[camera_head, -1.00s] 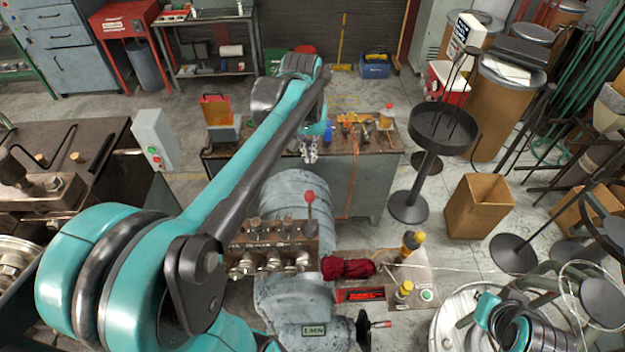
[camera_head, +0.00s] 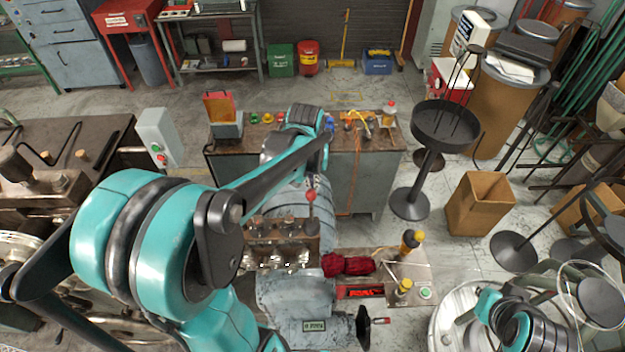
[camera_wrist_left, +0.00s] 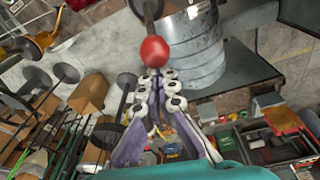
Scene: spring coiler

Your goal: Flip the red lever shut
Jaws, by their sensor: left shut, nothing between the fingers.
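The red lever is a dark rod with a red ball knob (camera_head: 310,196). It stands roughly upright at the right end of the machine's dark metal block (camera_head: 285,246). In the left wrist view the red knob (camera_wrist_left: 154,51) is large and just off the fingertips of my left gripper (camera_wrist_left: 159,78). The fingers are together with nothing between them. I cannot tell whether they touch the knob. In the head view my left arm reaches over the machine, and its forearm mostly hides the gripper. My right gripper is not seen.
A red bundle (camera_head: 347,265) lies beside the block, near bottles with yellow tops (camera_head: 411,241). A workbench (camera_head: 365,165) with tools stands behind. A black round stand (camera_head: 443,125) and an open cardboard box (camera_head: 480,204) are to the right.

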